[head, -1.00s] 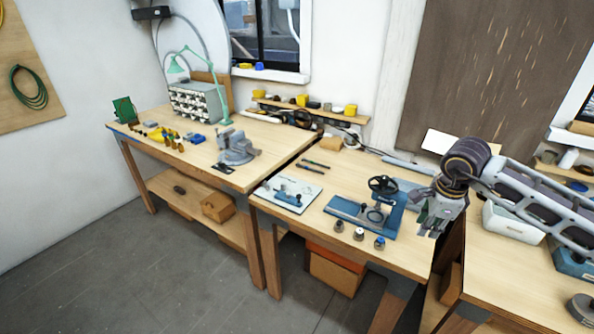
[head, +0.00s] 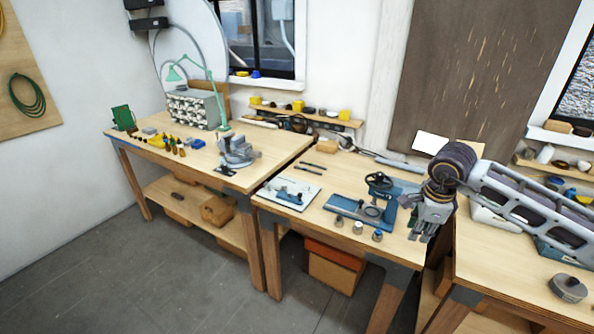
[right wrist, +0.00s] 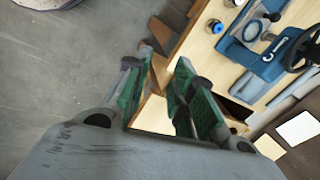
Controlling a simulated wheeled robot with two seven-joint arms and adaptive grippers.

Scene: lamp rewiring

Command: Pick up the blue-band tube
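A small metal tube with blue at its top (head: 377,235), which fits the blue-band tube, stands upright near the front edge of the middle bench. It also shows in the right wrist view (right wrist: 216,27). Two similar small tubes stand to its left in the head view; one has no clear band colour (head: 358,227). My right gripper (head: 422,233) hangs to the right of the blue one, apart from it, by the bench's right front corner. In the right wrist view its green-padded fingers (right wrist: 160,64) are apart with nothing between them. My left gripper is not in view.
A blue press with a black handwheel (head: 378,181) stands behind the tubes. A white board with a blue tool (head: 289,193) lies to the left. The right bench (head: 503,266) stands beyond a gap, with a round grey part (head: 568,288) on it.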

